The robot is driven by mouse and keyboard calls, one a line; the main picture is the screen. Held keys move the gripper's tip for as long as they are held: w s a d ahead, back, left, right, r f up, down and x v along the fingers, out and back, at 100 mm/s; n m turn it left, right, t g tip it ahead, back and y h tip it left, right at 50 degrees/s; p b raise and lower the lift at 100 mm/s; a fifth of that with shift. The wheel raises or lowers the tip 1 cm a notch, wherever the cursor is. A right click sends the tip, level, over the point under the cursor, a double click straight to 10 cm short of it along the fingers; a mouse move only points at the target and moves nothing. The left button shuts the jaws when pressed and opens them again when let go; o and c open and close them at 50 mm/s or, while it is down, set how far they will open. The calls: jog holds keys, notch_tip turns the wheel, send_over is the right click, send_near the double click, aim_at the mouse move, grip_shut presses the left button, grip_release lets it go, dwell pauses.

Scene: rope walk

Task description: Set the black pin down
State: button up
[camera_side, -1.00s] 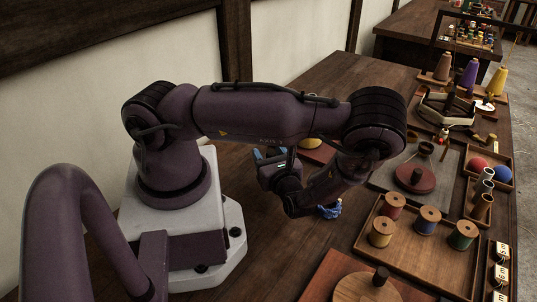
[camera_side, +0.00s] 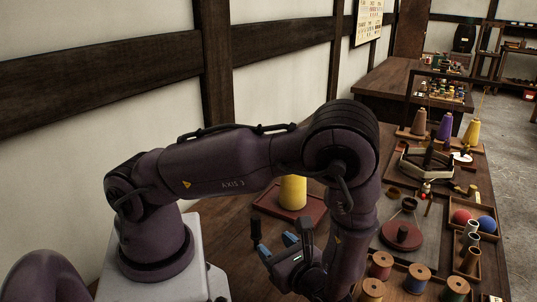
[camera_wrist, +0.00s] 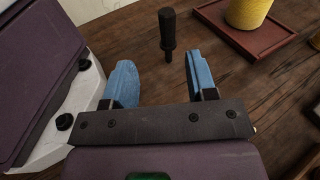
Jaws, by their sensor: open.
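The black pin (camera_wrist: 168,30) has a thick dark handle and a thinner lower end. It looks upright at the wooden table top, beyond my fingertips; whether its lower end touches the wood I cannot tell for sure. In the side view the pin (camera_side: 256,230) is just left of the blue fingers. My gripper (camera_wrist: 158,62) is open and its two blue fingers are apart, with the pin in line with the gap. In the side view my gripper (camera_side: 277,244) is low over the table, partly hidden by its wrist.
A yellow cone of thread (camera_side: 293,192) stands on a red-brown tray (camera_side: 315,212) behind the gripper. Thread spools (camera_side: 382,264) and a round dark red piece (camera_side: 402,235) are to the right. Bare table (camera_wrist: 140,30) surrounds the pin.

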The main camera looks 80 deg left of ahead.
notch_tip(320, 180, up, 27)
jog(key=s+d+n+t+h, duration=0.2)
jog(key=n+t+h, duration=0.8)
jog(key=n+h, duration=0.3)
jog(key=h, duration=0.2)
jog(key=shift+s+d+n+h, duration=0.3)
jog(key=shift+d+n, duration=0.1)
